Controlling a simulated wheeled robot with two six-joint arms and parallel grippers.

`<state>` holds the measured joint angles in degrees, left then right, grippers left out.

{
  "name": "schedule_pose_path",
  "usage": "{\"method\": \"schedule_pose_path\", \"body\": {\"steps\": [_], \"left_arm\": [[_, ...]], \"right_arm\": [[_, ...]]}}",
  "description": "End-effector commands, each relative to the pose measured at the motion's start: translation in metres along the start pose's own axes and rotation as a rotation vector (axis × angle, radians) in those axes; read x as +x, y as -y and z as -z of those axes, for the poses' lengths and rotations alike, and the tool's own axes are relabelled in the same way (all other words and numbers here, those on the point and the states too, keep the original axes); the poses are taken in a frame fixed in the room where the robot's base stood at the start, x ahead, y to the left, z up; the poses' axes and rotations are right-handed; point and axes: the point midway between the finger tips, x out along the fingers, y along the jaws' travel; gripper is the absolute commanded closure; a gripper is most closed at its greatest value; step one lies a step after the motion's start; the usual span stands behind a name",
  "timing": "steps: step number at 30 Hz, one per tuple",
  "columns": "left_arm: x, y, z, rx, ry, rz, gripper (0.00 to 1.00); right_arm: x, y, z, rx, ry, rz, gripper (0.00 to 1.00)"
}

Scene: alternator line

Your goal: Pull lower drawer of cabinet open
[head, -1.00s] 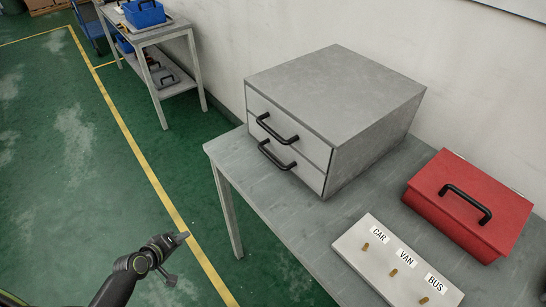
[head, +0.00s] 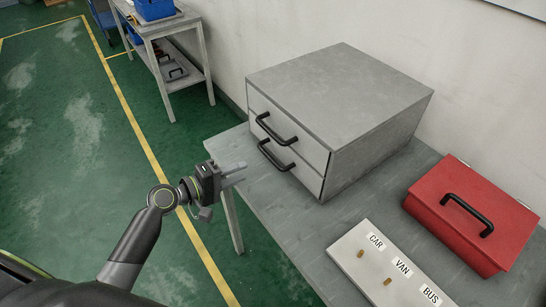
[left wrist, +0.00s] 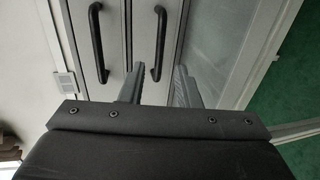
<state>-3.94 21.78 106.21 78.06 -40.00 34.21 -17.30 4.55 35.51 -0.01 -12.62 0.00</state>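The grey cabinet (head: 345,105) stands on a grey table and has two drawers, both closed. The lower drawer (head: 308,178) has a black bar handle (head: 275,156); the upper drawer (head: 260,103) has a matching one (head: 275,129). My left gripper (head: 240,175) is open and empty, in front of and apart from the lower drawer. In the left wrist view its two fingers (left wrist: 158,88) are spread, with the lower handle (left wrist: 160,42) ahead, roughly in line with the gap, and the upper handle (left wrist: 97,42) to the left. My right gripper is not in view.
On the table (head: 285,220) are a red box (head: 470,215) with a black handle and a pale board (head: 385,265) labelled CAR, VAN and BUS. The table's left edge and leg are near my left gripper. A second table (head: 178,28) stands further back.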

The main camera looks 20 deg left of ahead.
Motion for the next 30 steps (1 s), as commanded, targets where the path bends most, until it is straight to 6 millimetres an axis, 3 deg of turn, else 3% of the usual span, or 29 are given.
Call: {"method": "schedule_pose_path", "body": {"steps": [9,15,21,30], "left_arm": [[0.067,-0.002,-0.001,-0.003,0.001,-0.001,0.7],[0.098,-0.001,0.0,-0.001,-0.001,-0.001,0.7],[0.115,0.0,0.0,0.001,-0.001,0.0,0.7],[0.118,0.001,0.0,0.002,-0.001,0.001,0.7]], "right_arm": [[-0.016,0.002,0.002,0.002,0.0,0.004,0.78],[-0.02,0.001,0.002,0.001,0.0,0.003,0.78],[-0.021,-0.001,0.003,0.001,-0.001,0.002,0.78],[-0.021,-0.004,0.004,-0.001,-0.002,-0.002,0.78]]}}
